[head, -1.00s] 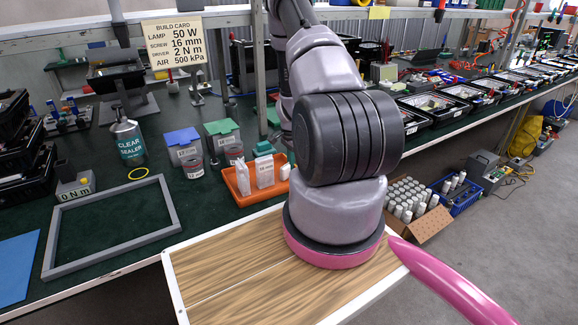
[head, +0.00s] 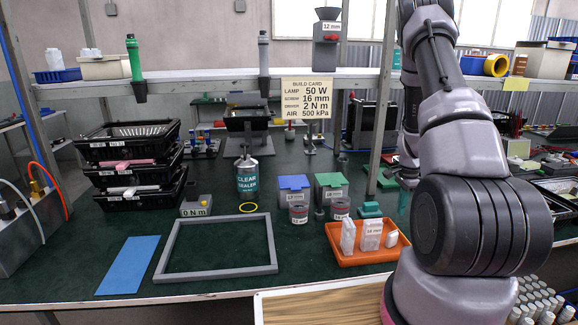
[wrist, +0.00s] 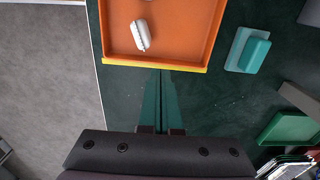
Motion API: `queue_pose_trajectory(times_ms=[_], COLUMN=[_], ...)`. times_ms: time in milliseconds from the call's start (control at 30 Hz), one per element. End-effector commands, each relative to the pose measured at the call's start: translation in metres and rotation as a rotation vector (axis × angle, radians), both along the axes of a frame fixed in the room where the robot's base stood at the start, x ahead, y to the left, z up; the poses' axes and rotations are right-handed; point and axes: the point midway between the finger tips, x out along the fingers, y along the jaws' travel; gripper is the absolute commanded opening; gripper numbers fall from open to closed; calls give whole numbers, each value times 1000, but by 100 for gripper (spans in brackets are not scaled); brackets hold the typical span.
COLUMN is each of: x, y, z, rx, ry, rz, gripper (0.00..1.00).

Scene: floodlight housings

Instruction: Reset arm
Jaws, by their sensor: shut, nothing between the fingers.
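My arm rises at the right of the head view, its upper links bent over the bench. My gripper (wrist: 161,78) shows in the wrist view with its two teal fingers together and nothing between them. It points at the near rim of the orange tray (wrist: 160,63). A white packet (wrist: 140,35) lies in the tray in the wrist view.
A teal block (wrist: 250,50) lies beside the tray. A grey frame (head: 218,274), a blue sheet (head: 128,265), a sealer bottle (head: 247,182) and stacked black trays (head: 125,192) occupy the bench to the left. A shelf edge (head: 200,80) and upright post (head: 380,95) stand behind.

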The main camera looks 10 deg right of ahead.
Motion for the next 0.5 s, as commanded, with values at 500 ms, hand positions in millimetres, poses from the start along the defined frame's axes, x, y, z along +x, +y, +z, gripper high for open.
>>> queue_pose_trajectory(times_ms=[500], x=[-1], y=[118], z=[236], rx=[23], ry=[-280], rz=[415], gripper=[0])
